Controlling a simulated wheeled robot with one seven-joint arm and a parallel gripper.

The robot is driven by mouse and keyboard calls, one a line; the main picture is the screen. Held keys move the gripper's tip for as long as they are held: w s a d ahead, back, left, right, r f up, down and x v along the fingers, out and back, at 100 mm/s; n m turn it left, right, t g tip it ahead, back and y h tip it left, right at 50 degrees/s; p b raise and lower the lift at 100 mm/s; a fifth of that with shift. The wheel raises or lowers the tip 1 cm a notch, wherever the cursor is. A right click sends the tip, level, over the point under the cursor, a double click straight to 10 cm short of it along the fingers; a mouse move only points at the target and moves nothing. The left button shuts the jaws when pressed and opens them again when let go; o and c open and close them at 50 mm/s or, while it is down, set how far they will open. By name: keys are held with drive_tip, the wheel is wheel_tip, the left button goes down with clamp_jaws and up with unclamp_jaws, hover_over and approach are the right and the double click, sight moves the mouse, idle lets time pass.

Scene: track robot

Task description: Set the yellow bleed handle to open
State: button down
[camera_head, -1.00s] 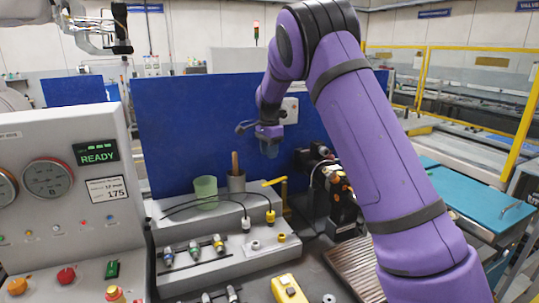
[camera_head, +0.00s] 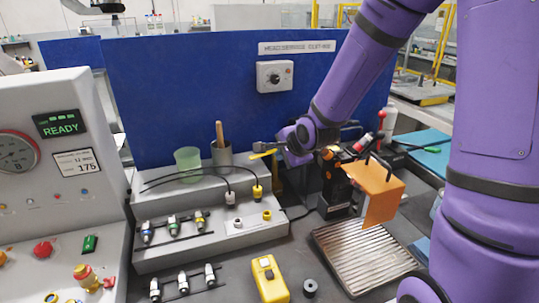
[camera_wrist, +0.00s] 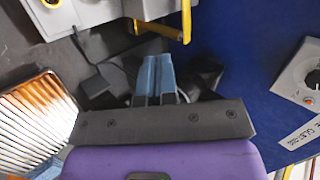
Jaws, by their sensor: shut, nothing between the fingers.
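The yellow bleed handle (camera_head: 262,155) shows in the head view behind the right end of the grey connector block, partly covered by my gripper. In the wrist view the yellow handle (camera_wrist: 160,31) lies across the top, just beyond my fingertips, with an upright yellow part at its right end. My gripper (camera_wrist: 158,58) is shut and empty; its two blue fingers lie side by side, pointing at the handle. A small gap seems to separate them from it, but contact is hard to judge. In the head view my gripper (camera_head: 268,148) is beside the handle.
A blue panel (camera_head: 180,80) with a white knob box (camera_head: 274,76) stands behind. A green cup (camera_head: 188,163) and black cables are left of the handle. An orange plate (camera_head: 378,190) and a ribbed tray (camera_head: 360,258) are to the right.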

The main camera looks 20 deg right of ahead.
approach(259, 157)
drive_tip(key=shift+s+f+x, duration=0.1)
drive_tip(key=shift+x, duration=1.15)
drive_tip(key=shift+s+f+x, duration=0.15)
drive_tip(key=shift+x, duration=1.05)
drive_tip(key=shift+s+f+x, duration=0.1)
drive_tip(key=shift+x, duration=1.15)
drive_tip(key=shift+w+a+r, duration=0.1)
drive_tip(key=shift+w+a, duration=0.2)
drive_tip(key=shift+w, duration=0.5)
drive_tip(key=shift+s+d, duration=0.15)
drive_tip(key=shift+s+d, duration=0.35)
drive_tip(key=shift+s, duration=0.1)
